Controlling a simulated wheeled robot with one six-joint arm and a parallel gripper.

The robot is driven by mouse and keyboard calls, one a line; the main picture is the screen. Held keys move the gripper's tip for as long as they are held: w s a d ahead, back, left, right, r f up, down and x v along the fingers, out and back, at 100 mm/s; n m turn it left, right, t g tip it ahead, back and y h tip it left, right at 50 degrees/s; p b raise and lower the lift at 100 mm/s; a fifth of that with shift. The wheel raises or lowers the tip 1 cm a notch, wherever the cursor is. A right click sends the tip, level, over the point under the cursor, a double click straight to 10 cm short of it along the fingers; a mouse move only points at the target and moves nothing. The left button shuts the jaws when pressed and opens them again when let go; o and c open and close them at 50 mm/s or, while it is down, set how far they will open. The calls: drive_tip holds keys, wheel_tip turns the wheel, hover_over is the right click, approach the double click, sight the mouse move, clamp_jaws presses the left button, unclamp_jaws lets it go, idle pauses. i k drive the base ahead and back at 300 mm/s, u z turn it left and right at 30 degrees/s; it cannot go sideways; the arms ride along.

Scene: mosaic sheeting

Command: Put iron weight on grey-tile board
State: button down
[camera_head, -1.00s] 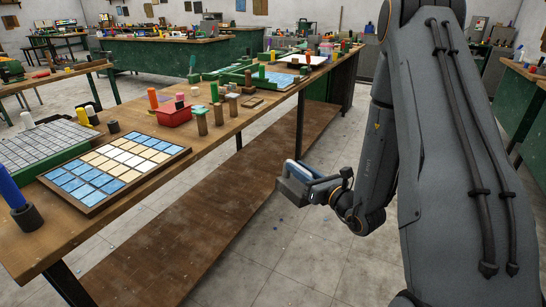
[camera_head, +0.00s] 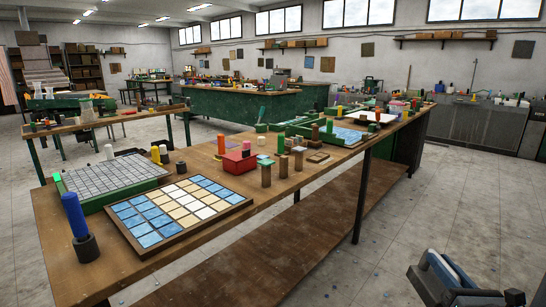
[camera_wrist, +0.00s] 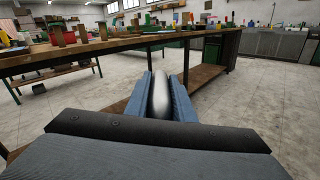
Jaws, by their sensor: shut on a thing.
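The grey-tile board (camera_head: 110,178) lies at the left end of the long wooden workbench in the head view. It has a grid of small grey tiles and a green rim, and I see no weight on its tiles. My gripper (camera_head: 443,272) is low at the right of the head view, out over the floor and well apart from the board. In the wrist view its blue jaws (camera_wrist: 160,98) are shut on a smooth, pale grey rounded thing, apparently the iron weight (camera_wrist: 160,95). The jaws hide its sides.
A blue-and-cream tiled board (camera_head: 180,212) lies right beside the grey one. A blue cylinder in a dark ring (camera_head: 78,222) stands near the bench's front left. A red box (camera_head: 239,164) and several wooden posts stand farther back. Open floor (camera_head: 340,270) lies between gripper and bench.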

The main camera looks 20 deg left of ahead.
sight(111, 173)
drive_tip(key=z, duration=1)
drive_tip(key=i, duration=1.05)
drive_tip(key=u, duration=2.65)
